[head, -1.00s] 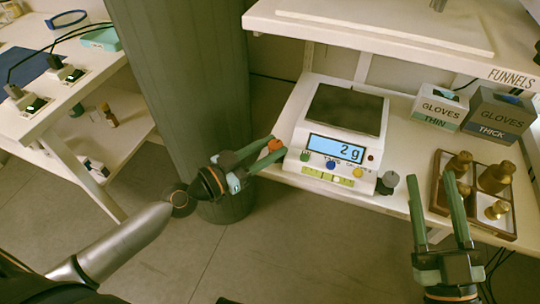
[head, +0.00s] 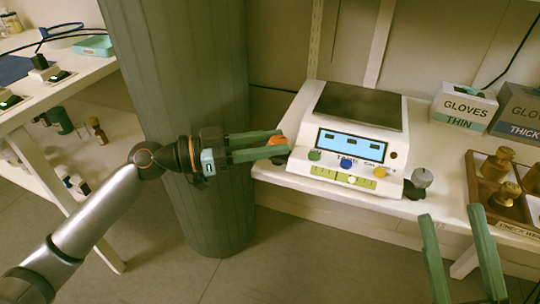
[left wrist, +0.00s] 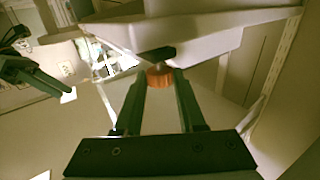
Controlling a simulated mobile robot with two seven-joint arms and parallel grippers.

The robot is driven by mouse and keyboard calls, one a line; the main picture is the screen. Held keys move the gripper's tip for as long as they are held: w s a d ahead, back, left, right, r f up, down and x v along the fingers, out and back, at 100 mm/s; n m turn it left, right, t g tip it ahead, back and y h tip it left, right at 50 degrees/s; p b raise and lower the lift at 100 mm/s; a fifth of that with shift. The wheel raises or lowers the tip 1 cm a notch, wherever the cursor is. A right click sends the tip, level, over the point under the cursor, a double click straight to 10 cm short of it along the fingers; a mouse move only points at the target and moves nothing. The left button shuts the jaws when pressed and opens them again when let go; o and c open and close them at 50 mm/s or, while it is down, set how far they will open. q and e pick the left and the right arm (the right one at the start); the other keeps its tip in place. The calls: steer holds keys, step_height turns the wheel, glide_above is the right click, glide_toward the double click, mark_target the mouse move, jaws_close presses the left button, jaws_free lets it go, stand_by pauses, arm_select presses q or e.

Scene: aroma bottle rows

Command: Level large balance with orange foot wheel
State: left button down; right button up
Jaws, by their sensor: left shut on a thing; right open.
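The large balance (head: 328,172) stands on the white bench, with a dark square pan (head: 363,104) on top. Its blue display (head: 353,144) shows three dark dashes. A yellow-green level strip (head: 343,179) with two windows is on its front edge. The orange foot wheel (head: 277,142) is at its left front corner, and it also shows in the left wrist view (left wrist: 160,77). My left gripper (head: 281,144) is shut on the orange foot wheel, one finger on each side. A grey foot wheel (head: 422,177) is at the right front corner. My right gripper (head: 450,212) is open and empty, in front of the bench.
A wooden tray (head: 473,183) with several brass weights stands right of the balance. Boxes of thin gloves (head: 463,106) and thick gloves (head: 518,112) stand behind it. A grey-green column (head: 180,80) rises left of the bench. A side table stands at far left.

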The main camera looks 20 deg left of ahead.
arm_select(q)
steer(key=shift+w+m+g+h, duration=0.1)
steer(key=shift+m+g+h, duration=0.2)
steer(key=shift+g, duration=0.3)
steer(key=shift+w+a+m+g+h, duration=0.15)
steer(key=shift+m+g+h, duration=0.35)
steer(key=shift+m+g, duration=0.4)
steer(key=m+g+h, duration=0.1)
steer(key=m+g, duration=0.1)
steer(key=g, duration=0.2)
steer(key=shift+w+r, duration=0.1)
steer(key=shift+w, duration=0.05)
steer(key=shift+m+g, duration=1.3)
steer(key=shift+g, duration=0.8)
steer(key=c, duration=0.5)
jaws_free()
